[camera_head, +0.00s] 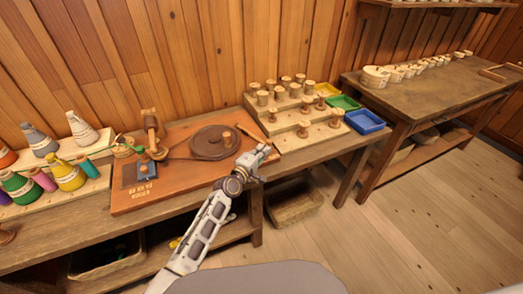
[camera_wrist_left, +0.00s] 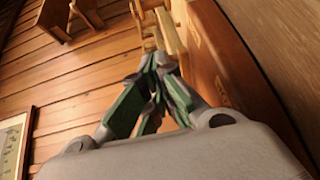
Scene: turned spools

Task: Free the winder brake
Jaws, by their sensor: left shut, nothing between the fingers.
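The winder stands on a reddish-brown board (camera_head: 185,181). My left gripper (camera_head: 266,151) is shut and empty at the board's right edge, just below the bar. The left wrist view shows its green-padded fingers (camera_wrist_left: 151,68) together, with light wooden parts (camera_wrist_left: 168,30) beyond the tips. My right gripper is out of view.
A stepped rack (camera_head: 290,146) of turned spools stands right of the board, close to my left gripper. Yellow, green (camera_head: 343,102) and blue trays (camera_head: 364,122) sit beyond it. Coloured thread cones (camera_head: 66,175) stand at the left. A second table (camera_head: 430,87) is at the right.

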